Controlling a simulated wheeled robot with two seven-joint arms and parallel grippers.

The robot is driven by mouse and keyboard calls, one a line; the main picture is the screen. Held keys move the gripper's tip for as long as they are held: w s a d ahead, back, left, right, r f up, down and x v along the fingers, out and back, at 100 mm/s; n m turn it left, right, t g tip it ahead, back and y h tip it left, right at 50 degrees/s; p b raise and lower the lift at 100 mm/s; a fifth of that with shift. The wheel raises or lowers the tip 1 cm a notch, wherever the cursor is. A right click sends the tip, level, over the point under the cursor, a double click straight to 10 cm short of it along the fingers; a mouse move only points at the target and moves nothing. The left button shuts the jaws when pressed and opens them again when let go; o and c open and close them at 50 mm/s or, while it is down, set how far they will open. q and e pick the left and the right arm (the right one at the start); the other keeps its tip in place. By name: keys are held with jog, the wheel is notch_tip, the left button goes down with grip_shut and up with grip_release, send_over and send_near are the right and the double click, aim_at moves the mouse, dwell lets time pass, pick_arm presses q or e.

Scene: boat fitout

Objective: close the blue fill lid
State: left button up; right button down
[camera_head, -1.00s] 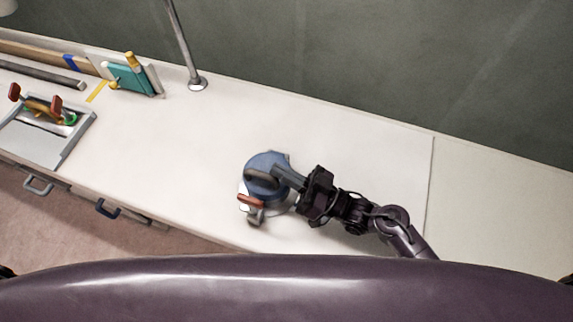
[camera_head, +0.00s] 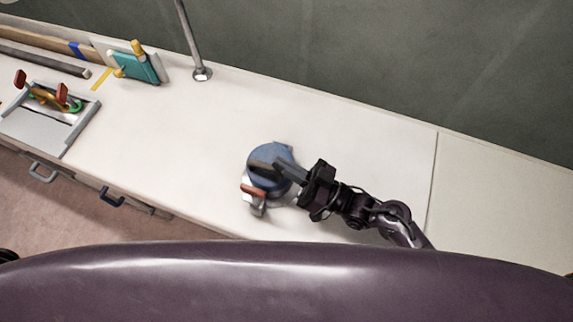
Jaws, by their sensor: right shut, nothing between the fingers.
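The round blue fill lid (camera_head: 268,158) is on the white counter, right of the picture's middle. A dark grey bar shows across its top, and a red-tipped grey latch-like part (camera_head: 255,192) shows at its near side. My right gripper (camera_head: 279,168) comes in from the right; its fingers are shut and empty, and they overlap the lid's right part. They look at or just above the lid; contact cannot be told. The lid appears to lie roughly flat, but whether it is fully seated is not clear. My left gripper is not in view.
A metal pole (camera_head: 202,74) stands at the back of the counter. A teal box-like object (camera_head: 137,66) and a grey tray (camera_head: 36,130) with red-handled parts are at the left. The counter (camera_head: 180,140) between them and the lid is clear. A dark green wall rises behind.

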notch_tip(320, 180, up, 4)
jog(key=p, duration=0.2)
pick_arm(q)
jog(key=b, duration=0.3)
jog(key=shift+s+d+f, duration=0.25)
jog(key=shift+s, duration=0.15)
pick_arm(e)
jog(key=w+v, duration=0.1)
jog(key=v, duration=0.9)
jog(key=shift+d+f, duration=0.2)
jog(key=shift+f, duration=0.25)
